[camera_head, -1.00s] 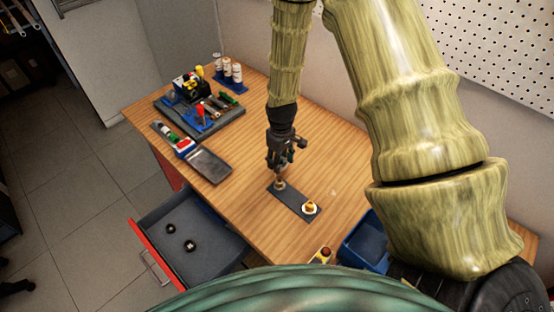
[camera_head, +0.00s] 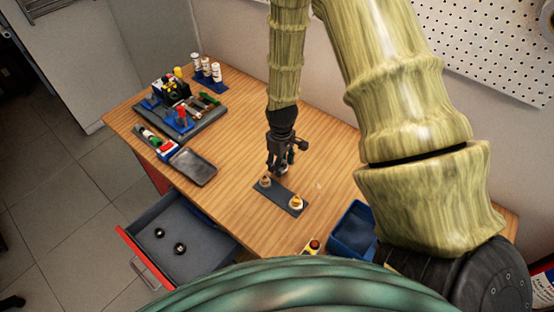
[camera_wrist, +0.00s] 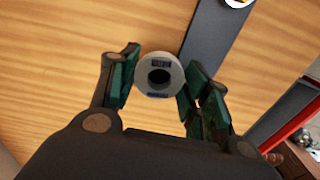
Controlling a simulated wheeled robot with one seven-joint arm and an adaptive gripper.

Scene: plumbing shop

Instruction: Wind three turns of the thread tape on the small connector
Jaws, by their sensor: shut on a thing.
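My gripper (camera_head: 281,172) points down above the workbench, just behind the dark mat (camera_head: 279,197). In the wrist view its teal-padded fingers (camera_wrist: 160,90) are shut on a white ring with a dark hole, which looks like the roll of thread tape (camera_wrist: 160,77). Two brass-coloured fittings stand on the mat: one at its left end (camera_head: 265,182), one at its right end (camera_head: 296,202) with white around it. I cannot tell which is the small connector. My gripper is apart from both. The wrist view shows the mat (camera_wrist: 215,42) beside the roll.
A grey tool tray (camera_head: 190,124) and bottles on a blue stand (camera_head: 208,78) are at the back left. A dark flat tray (camera_head: 194,166) lies left of the mat. A blue bin (camera_head: 353,232) is at the right. An open drawer (camera_head: 196,240) holds two small round parts.

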